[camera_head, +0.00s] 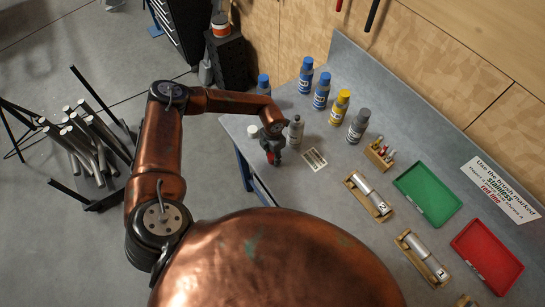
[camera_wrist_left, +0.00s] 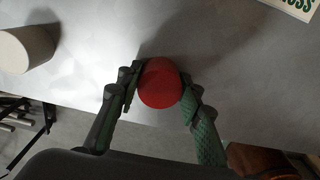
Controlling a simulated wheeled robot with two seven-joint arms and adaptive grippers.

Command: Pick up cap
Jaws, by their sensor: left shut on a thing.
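A round red cap (camera_wrist_left: 160,83) sits between the two fingers of my left gripper (camera_wrist_left: 158,92) in the left wrist view. The fingers touch it from both sides, so the gripper is shut on it. In the head view my left gripper (camera_head: 271,152) is over the near-left edge of the grey bench, with a bit of the red cap (camera_head: 270,158) showing. I cannot tell whether the cap touches the bench. My right gripper is not in view.
A grey bottle (camera_head: 296,131) stands just right of my left gripper, and a white cylinder (camera_head: 253,131) just left. Blue-capped bottles (camera_head: 321,91), a yellow bottle (camera_head: 340,108) and a dark-capped bottle (camera_head: 358,126) stand behind. Green (camera_head: 427,219) and red (camera_head: 513,263) trays lie right.

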